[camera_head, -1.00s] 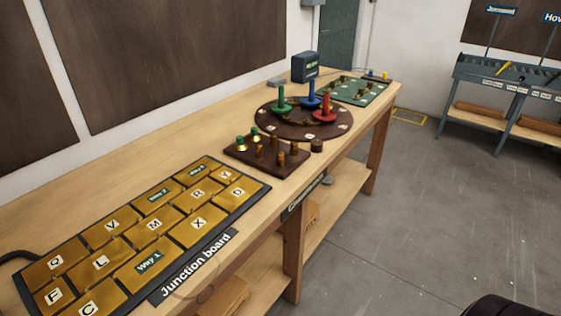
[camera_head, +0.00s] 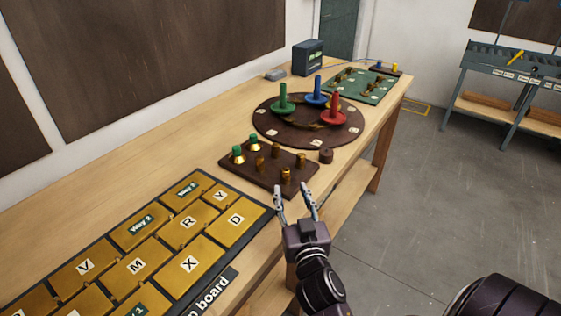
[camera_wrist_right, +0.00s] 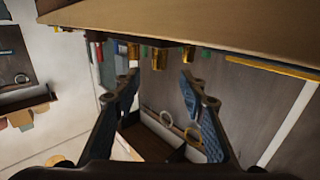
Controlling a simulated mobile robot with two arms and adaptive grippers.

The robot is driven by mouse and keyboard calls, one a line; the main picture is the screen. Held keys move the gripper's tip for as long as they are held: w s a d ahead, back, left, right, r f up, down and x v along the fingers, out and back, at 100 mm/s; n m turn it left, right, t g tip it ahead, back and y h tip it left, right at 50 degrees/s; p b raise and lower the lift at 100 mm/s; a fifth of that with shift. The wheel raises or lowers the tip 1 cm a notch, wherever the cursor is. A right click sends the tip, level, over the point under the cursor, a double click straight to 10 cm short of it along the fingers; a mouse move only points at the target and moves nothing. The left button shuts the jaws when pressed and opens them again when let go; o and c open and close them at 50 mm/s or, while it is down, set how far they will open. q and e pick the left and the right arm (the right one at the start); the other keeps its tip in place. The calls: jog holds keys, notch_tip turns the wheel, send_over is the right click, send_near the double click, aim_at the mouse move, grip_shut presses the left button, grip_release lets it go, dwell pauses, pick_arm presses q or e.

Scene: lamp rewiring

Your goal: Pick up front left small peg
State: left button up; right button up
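A dark brown peg board (camera_head: 233,174) lies near the table's front edge. Several small brass pegs stand upright on it: one nearest the front corner (camera_head: 286,175), one left of it (camera_head: 261,163), one right of it (camera_head: 301,160) and one behind (camera_head: 276,150). Two green-topped pegs (camera_head: 238,154) stand at its left end. My right gripper (camera_head: 294,190) is open and empty, just in front of the board's front corner. In the right wrist view brass pegs (camera_wrist_right: 160,57) show beyond the spread fingers (camera_wrist_right: 160,84). My left gripper is not in view.
The junction board (camera_head: 190,264) fills the table's near left. Behind the pegs is a round board (camera_head: 270,133) with green, blue and red spindles.

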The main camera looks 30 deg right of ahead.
aim_at(286, 172)
jog(key=shift+w+d+r, duration=0.1)
jog(key=shift+w+r, duration=0.15)
jog(key=shift+w, duration=0.1)
jog(key=shift+r, duration=0.3)
jog(key=shift+p+x, duration=0.65)
jog(key=shift+x, duration=0.5)
jog(key=x, duration=0.2)
jog(key=shift+w+d+f, duration=0.15)
jog(key=shift+w+d, duration=0.05)
jog(key=shift+w, duration=0.1)
jog(key=shift+w+d+p, duration=0.15)
jog(key=shift+w+p, duration=0.15)
jog(key=shift+w, duration=0.05)
jog(key=c, duration=0.7)
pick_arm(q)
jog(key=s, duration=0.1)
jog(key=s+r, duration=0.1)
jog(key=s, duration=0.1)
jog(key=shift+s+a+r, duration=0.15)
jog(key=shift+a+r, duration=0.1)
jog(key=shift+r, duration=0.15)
pick_arm(e)
grip_shut()
